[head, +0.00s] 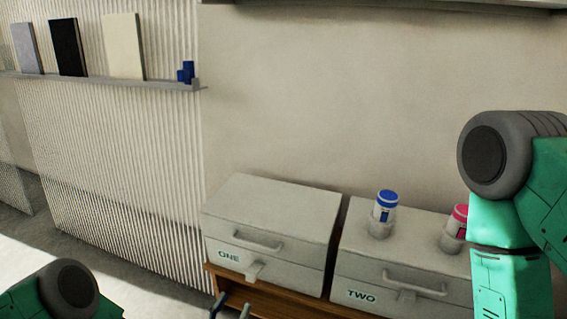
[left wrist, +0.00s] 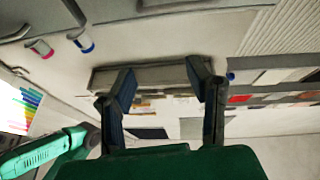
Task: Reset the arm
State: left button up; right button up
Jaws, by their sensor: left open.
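My left gripper (head: 231,308) shows at the bottom edge of the head view. Only its two dark fingertips are in frame, in front of the wooden stand. In the left wrist view my left gripper (left wrist: 161,72) has its fingers spread apart, with nothing between them. My right arm (head: 510,215) is raised at the right of the head view, and its gripper is out of frame. A green arm of mine (left wrist: 45,150) also shows at the lower left of the wrist view.
Drawer boxes ONE (head: 270,215) and TWO (head: 400,262) sit on a wooden stand (head: 275,297). A blue-capped jar (head: 385,205) and a pink-capped jar (head: 456,225) stand on TWO. A wall ledge (head: 110,80) holds several panels and small blue items.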

pick_arm(q)
jog(key=s+f+g+y, duration=0.2)
jog(key=s+f+g, duration=0.6)
jog(key=s+g, duration=0.3)
jog(key=s+a+r+n+g+y, duration=0.3)
jog(key=s+a+g+y, duration=0.45)
jog(key=s+a, duration=0.75)
notch_tip(320, 180, up, 19)
jog(key=s+a+g+p, duration=0.1)
jog(key=p, duration=1.7)
jog(key=shift+s+a+n, duration=0.2)
jog(key=shift+n, duration=0.1)
jog(key=shift+w+f+h, duration=0.1)
jog(key=shift+f+h, duration=0.05)
jog(key=shift+h, duration=0.1)
